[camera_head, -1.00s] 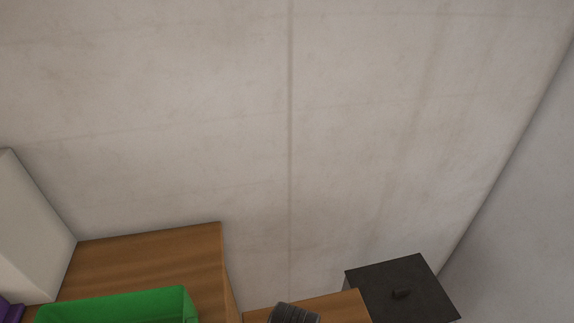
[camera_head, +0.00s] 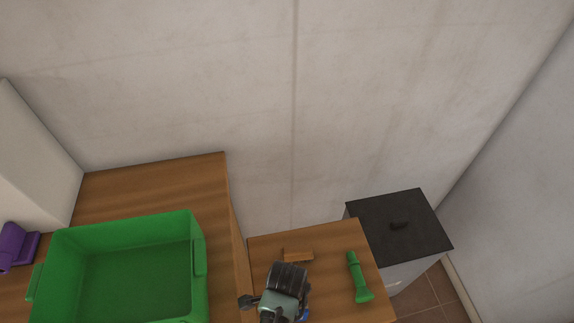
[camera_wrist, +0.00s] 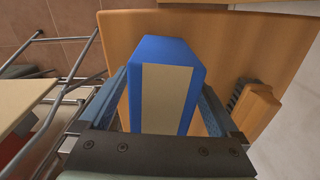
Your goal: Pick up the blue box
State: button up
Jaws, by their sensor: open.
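The blue box (camera_wrist: 162,70) has a beige panel on its face and stands on the wooden table in the wrist view. My gripper (camera_wrist: 166,82) is open, with one finger on each side of the box. I cannot tell whether the fingers touch it. In the head view, my gripper (camera_head: 284,290) is over the small wooden table (camera_head: 335,240). Only a small bit of blue (camera_head: 304,314) shows beside it there, and the rest is hidden.
A wooden brush (camera_wrist: 256,110) lies right of the box in the wrist view. A green handled object (camera_head: 358,278) lies on the small table. A green bin (camera_head: 150,232) stands left on a higher wooden surface. A dark-topped cabinet (camera_head: 400,225) stands right.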

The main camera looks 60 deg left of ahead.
jog(key=shift+f, duration=0.2)
grip_shut()
dwell(0.4)
